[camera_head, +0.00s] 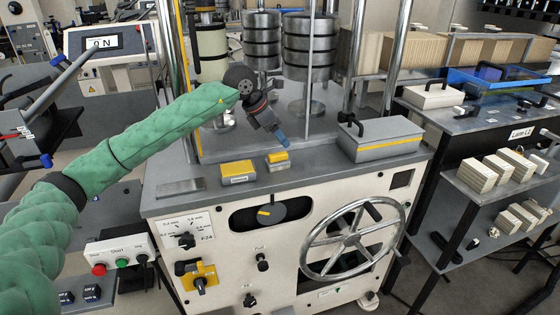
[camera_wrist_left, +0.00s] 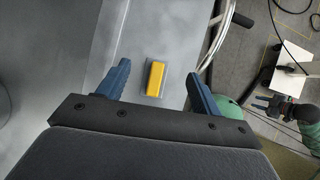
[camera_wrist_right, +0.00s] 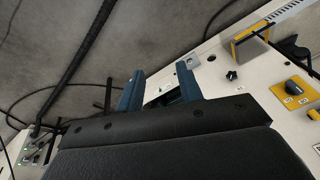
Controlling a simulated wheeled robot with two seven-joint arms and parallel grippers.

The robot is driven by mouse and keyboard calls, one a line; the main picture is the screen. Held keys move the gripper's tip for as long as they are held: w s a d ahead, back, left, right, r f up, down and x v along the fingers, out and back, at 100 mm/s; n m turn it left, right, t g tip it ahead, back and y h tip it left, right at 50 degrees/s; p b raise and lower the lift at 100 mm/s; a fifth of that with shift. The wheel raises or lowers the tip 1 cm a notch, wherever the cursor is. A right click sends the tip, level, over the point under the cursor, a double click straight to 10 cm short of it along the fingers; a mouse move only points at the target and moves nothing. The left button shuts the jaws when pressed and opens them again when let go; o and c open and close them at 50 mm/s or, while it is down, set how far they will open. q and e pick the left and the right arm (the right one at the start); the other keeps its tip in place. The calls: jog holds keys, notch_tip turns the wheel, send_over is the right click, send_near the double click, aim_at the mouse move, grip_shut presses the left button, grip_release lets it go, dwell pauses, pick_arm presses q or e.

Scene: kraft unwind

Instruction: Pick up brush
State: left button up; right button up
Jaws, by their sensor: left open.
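A small grey block with a yellow top (camera_head: 278,159), which appears to be the brush, lies on the machine's grey top. It also shows in the left wrist view (camera_wrist_left: 155,79), lying between and beyond my open fingers. My left gripper (camera_head: 282,137) is open and empty, pointing down just above the block, apart from it. A larger grey and yellow labelled block (camera_head: 238,172) lies to its left. My right gripper (camera_wrist_right: 160,70) shows in the right wrist view, its blue fingers apart with nothing held, in front of the machine's panel. It is not in the head view.
A grey case with a black handle (camera_head: 381,139) stands to the right on the machine top. Metal posts and stacked steel cylinders (camera_head: 308,45) rise behind. A handwheel (camera_head: 353,240) juts from the front panel. A flat metal plate (camera_head: 181,187) lies at the left.

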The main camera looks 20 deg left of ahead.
aim_at(276, 154)
pick_arm(q)
jog(key=shift+s+a+f+g+y, duration=0.5)
jog(key=shift+s+a, duration=0.3)
jog(key=shift+a, duration=0.05)
jog(key=shift+a+f, duration=0.1)
jog(key=shift+f, duration=0.15)
jog(key=shift+p+x, duration=0.35)
jog(key=shift+x, duration=0.65)
jog(key=shift+f, duration=0.45)
jog(key=shift+p+x, duration=0.8)
jog(key=shift+x, duration=0.05)
jog(key=shift+p+x, duration=0.35)
jog(key=shift+x, duration=0.85)
jog(key=shift+w+f, duration=0.1)
jog(key=shift+f, duration=0.25)
jog(key=c, duration=1.1)
pick_arm(e)
jog(key=shift+g+h, duration=0.5)
jog(key=d+r, duration=0.1)
jog(key=s+d+r, duration=0.1)
jog(key=d, duration=0.1)
jog(key=shift+s+d+r, duration=0.15)
jog(key=shift+s+r, duration=0.2)
jog(key=shift+r, duration=0.05)
